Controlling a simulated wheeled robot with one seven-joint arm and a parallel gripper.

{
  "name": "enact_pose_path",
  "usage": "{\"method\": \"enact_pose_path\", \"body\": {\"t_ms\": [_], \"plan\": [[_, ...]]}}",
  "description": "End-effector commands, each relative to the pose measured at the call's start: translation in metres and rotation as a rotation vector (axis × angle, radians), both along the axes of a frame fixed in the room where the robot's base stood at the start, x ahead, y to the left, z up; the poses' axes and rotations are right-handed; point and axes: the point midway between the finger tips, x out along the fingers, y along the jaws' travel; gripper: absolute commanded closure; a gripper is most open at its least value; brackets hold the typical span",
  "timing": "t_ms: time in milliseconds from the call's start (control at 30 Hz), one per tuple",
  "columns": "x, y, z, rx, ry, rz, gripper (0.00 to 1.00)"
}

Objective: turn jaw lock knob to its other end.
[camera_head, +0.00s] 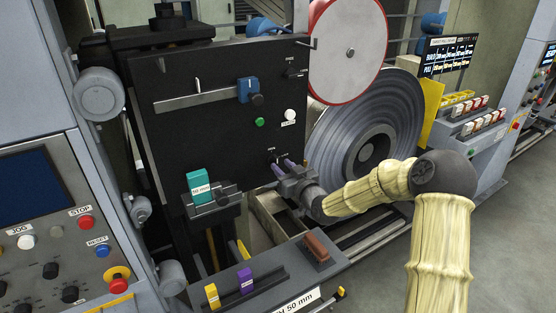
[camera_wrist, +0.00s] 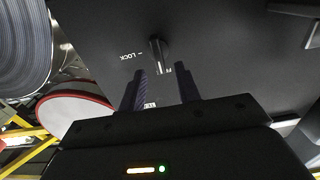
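The knob (camera_wrist: 159,53) is a small dark lever-like knob with a pale edge on the black panel, in the wrist view. A white mark and the word LOCK, upside down in this view, are to its left. Another small white label, partly unreadable, is just below it. My gripper (camera_wrist: 161,74) has its two dark fingers apart, with the knob just beyond their tips and roughly between them. No contact shows.
The panel also carries a blue block (camera_head: 248,90), a green button (camera_head: 260,122) and a white button (camera_head: 290,115). A teal block (camera_head: 200,187) stands left of my gripper. A large steel coil (camera_head: 385,120) is behind my arm. A shelf with small blocks lies below.

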Motion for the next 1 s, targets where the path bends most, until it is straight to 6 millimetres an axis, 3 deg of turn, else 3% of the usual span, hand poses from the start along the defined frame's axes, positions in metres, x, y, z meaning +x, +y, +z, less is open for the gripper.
{"method": "enact_pose_path", "body": {"t_ms": [200,567,767,1000], "plan": [[0.022,0.016,0.001,0.001,0.0,0.002,0.67],[0.027,0.02,0.0,-0.001,0.001,0.002,0.67],[0.027,0.019,0.0,0.0,0.0,0.002,1.0],[0.027,0.019,0.0,0.004,0.003,0.001,1.0]]}}
